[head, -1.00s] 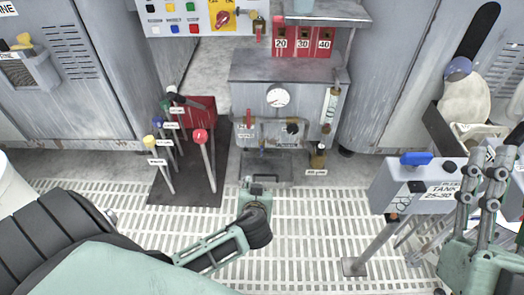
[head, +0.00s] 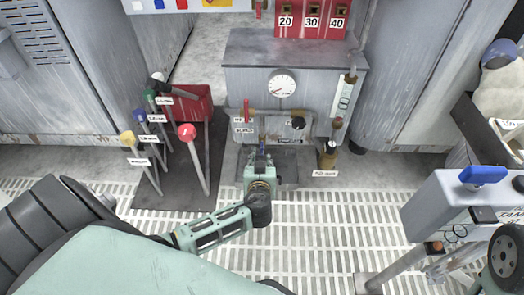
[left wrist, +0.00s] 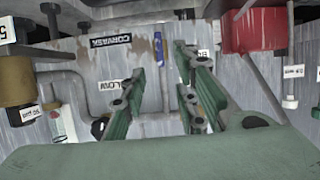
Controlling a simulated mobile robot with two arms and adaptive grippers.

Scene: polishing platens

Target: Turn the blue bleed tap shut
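The blue bleed tap (head: 262,150) is small and low on the front of the grey gauge unit (head: 280,55), below the dial. In the left wrist view it is a narrow upright blue bar (left wrist: 163,88). My left gripper (head: 261,162) is right in front of it and hides part of it in the head view. In the left wrist view the two fingers (left wrist: 160,60) are open, one on each side of the blue bar, with gaps showing. Contact is not visible. My right gripper is not in view.
Coloured levers (head: 187,132) stand on a dark plate to the left. A red lever (head: 246,112) and a brown bottle (head: 329,155) flank the tap area. A stand with another blue handle (head: 483,175) is at right. The grated floor (head: 320,235) is clear in the middle.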

